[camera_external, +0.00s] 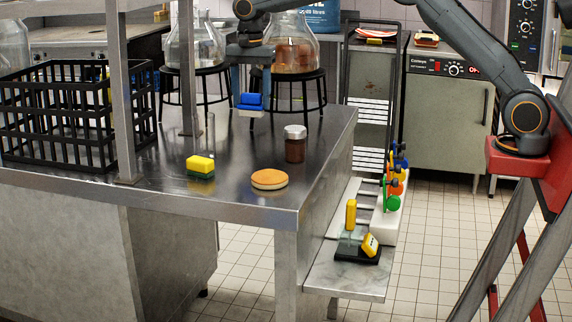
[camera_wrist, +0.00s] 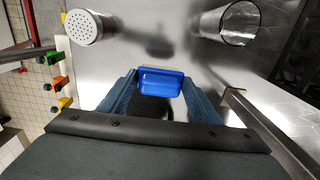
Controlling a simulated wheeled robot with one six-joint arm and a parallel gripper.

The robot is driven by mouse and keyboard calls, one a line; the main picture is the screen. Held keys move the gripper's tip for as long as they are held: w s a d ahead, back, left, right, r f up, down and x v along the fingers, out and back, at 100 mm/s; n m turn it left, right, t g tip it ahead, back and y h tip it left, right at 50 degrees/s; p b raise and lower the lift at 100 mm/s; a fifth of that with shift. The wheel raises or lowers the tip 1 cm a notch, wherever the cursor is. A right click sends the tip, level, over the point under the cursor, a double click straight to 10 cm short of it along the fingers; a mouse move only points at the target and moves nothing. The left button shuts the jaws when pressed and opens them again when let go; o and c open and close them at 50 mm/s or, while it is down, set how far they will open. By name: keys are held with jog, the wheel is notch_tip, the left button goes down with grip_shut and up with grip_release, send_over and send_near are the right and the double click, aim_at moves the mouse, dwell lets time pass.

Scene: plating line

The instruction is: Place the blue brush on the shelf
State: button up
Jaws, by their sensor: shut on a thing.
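The blue brush (camera_external: 251,101) is a small blue block with a pale underside in the external view. My gripper (camera_external: 251,94) points down and is shut on it, holding it above the steel table (camera_external: 235,150). In the wrist view the brush (camera_wrist: 160,82) sits between the two blue-grey fingers of my gripper (camera_wrist: 160,78). A low marble-topped shelf (camera_external: 345,280) juts from the right side of the table, below the tabletop. The brush is not over this shelf.
A shaker (camera_external: 295,150), a clear glass (camera_external: 205,128), a yellow-green sponge (camera_external: 200,167) and a round tan-topped item (camera_external: 269,179) stand on the table. A black crate (camera_external: 75,115) and metal posts are left. The shelf bears a white rack (camera_external: 386,228) and a black stand (camera_external: 358,254).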

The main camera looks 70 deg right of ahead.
jog(key=s+a+r+n, duration=0.1)
jog(key=s+a+n, duration=0.1)
jog(key=s+n, duration=0.8)
jog(key=s+a+r+n, duration=0.1)
jog(key=s+a+n, duration=0.2)
jog(key=s+n, duration=0.65)
jog(key=w+a+f+m+p, duration=0.2)
jog(key=w+a, duration=0.2)
jog(key=w, duration=0.7)
jog(key=shift+n, duration=0.25)
jog(key=f+p, duration=0.1)
jog(key=f, duration=0.3)
jog(key=f+p, duration=0.1)
jog(key=f, duration=0.4)
jog(key=shift+w, duration=0.2)
jog(key=o, duration=1.1)
jog(key=shift+f, duration=0.1)
jog(key=shift+c, duration=0.2)
